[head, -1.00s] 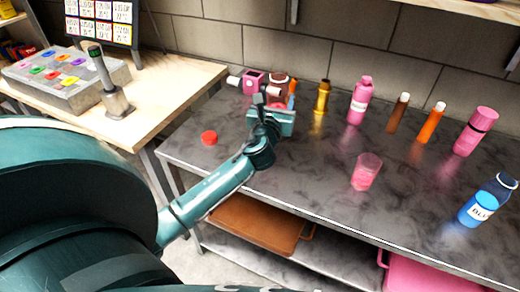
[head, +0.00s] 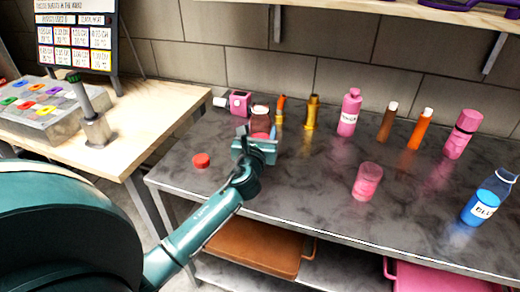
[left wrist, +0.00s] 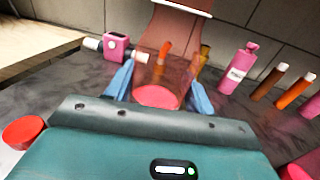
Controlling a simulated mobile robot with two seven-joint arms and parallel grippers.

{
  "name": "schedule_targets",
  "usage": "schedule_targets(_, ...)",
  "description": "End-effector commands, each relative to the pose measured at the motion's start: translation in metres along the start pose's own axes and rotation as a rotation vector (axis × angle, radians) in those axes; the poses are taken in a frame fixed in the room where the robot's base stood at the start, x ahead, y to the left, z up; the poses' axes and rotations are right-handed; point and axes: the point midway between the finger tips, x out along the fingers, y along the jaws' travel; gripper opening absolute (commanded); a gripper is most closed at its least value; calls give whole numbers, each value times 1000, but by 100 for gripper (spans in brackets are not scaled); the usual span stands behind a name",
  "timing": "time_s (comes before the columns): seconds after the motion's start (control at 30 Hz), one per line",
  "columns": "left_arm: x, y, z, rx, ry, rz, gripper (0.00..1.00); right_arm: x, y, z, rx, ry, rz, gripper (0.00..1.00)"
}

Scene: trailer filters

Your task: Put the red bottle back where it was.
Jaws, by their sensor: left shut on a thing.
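The red bottle (head: 261,112) is clear with red liquid low inside. My left gripper (head: 259,137) is shut on it, above or at the left part of the dark worktop (head: 310,180). In the left wrist view the bottle (left wrist: 172,50) stands between the two blue fingertips of the gripper (left wrist: 157,92), with the red liquid level showing. Whether its base touches the worktop is hidden by the gripper. A red cap (head: 201,160) lies on the worktop to the left, and also shows in the left wrist view (left wrist: 24,132). My right gripper is not in view.
Behind the bottle stand a pink device (head: 239,102), an orange-handled item (head: 280,110) and a gold bottle (head: 311,113). To the right are a pink bottle (head: 348,114), brown and orange tubes, a pink cup (head: 367,182) and a blue bottle (head: 482,204). The front middle is clear.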

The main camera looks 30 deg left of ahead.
Motion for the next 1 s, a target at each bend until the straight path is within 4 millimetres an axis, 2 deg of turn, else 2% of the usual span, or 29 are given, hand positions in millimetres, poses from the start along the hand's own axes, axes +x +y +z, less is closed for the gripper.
schedule_targets(0.2,0,0,-30,-2,1,0,22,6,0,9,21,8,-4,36)
schedule_targets(0.3,0,0,-38,-1,0,-1,22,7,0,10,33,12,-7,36)
schedule_targets(0.73,0,0,-43,0,-2,-1,22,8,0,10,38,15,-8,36)
schedule_targets(0.77,0,0,-43,-1,0,-1,55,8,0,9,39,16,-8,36)
schedule_targets(1.0,0,0,-42,0,1,-1,75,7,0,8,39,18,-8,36)
